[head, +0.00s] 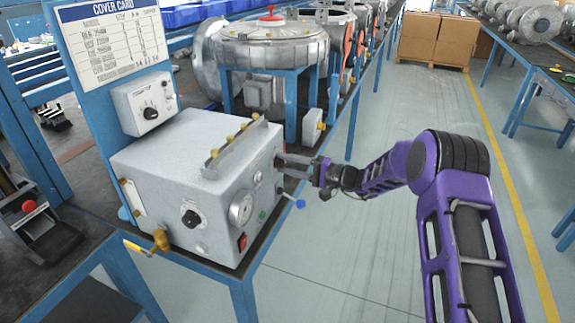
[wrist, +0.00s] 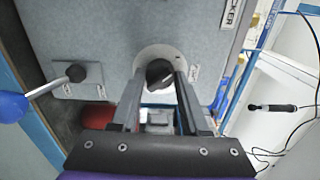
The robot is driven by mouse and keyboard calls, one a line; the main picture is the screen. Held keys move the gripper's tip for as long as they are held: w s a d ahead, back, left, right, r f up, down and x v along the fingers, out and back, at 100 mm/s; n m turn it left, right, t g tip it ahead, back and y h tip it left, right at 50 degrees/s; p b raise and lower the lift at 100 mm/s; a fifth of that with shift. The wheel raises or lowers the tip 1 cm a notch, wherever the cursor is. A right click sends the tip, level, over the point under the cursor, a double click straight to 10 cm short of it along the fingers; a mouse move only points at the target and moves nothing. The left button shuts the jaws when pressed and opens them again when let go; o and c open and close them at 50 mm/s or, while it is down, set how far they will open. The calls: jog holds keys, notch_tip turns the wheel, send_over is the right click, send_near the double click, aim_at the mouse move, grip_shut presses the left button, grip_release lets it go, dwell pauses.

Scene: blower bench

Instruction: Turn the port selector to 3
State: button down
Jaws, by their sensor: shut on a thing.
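The port selector appears to be the dark knob (wrist: 158,72) on a round pale plate (wrist: 160,51) in the wrist view. My gripper (wrist: 157,88) is shut on this knob, one finger on each side. Small marks beside the plate are too blurred to read, so I cannot tell the setting. In the head view my gripper (head: 284,168) reaches the right side of the grey box (head: 160,158). The knob is hidden there.
A lever with a blue ball (head: 300,203) sticks out close below my gripper; the ball also shows in the wrist view (wrist: 12,107). The box front carries a black knob (head: 190,217), a gauge (head: 242,208) and a red switch (head: 242,242). Open floor lies to the right.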

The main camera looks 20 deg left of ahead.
jog(key=m+b, duration=0.1)
jog(key=m, duration=0.7)
jog(key=m+p, duration=0.1)
jog(key=m, duration=0.4)
jog(key=shift+r, duration=0.1)
jog(key=shift+m+p, duration=0.85)
jog(key=shift+m, duration=1.25)
jog(key=shift+c, duration=2)
grip_release()
jog(key=shift+d, duration=0.1)
jog(key=s+d, duration=0.1)
jog(key=d, duration=1.6)
jog(key=shift+s, duration=0.2)
